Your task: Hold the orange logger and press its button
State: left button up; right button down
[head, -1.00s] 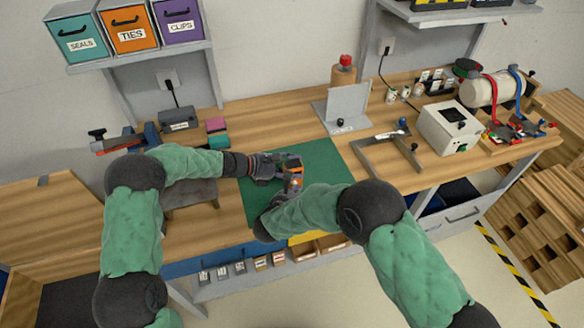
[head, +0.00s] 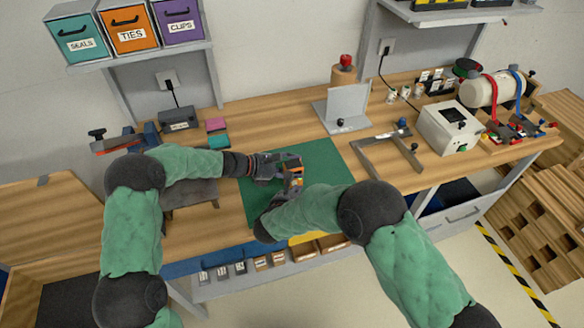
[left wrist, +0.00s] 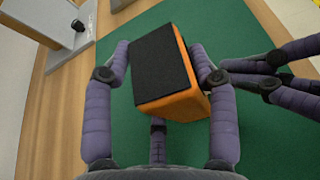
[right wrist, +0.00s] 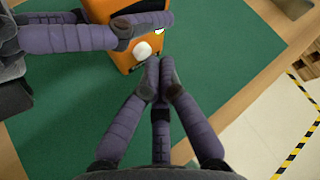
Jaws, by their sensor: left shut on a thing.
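The orange logger (head: 295,181) is a boxy orange case with a black face, held above the green mat. My left gripper (left wrist: 160,62) is shut on it, one finger on each side, as the left wrist view shows. The logger (right wrist: 125,58) also shows in the right wrist view, with a round white button (right wrist: 142,50) on its orange side. My right gripper (right wrist: 158,66) has its fingertips together, empty, just beside and below the button. I cannot tell if they touch the logger. In the head view the right fingertips are hard to make out.
The green mat (head: 322,160) lies below on the wooden bench. A grey bracket stand (head: 345,108) and a metal frame (head: 385,150) stand behind and to the right. A white box (head: 447,127) is farther right. Pink and teal blocks (head: 217,132) lie at back left.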

jog(key=shift+s+d, duration=0.1)
jog(key=shift+s, duration=0.25)
jog(key=shift+s+d, duration=0.3)
jog(key=shift+s, duration=0.65)
jog(key=shift+s+d, duration=0.35)
jog(key=shift+s, duration=0.6)
jog(key=shift+s+d, duration=0.3)
jog(key=shift+s, duration=0.65)
pick_arm(q)
jog(key=o, duration=1.4)
jog(key=shift+c, duration=0.2)
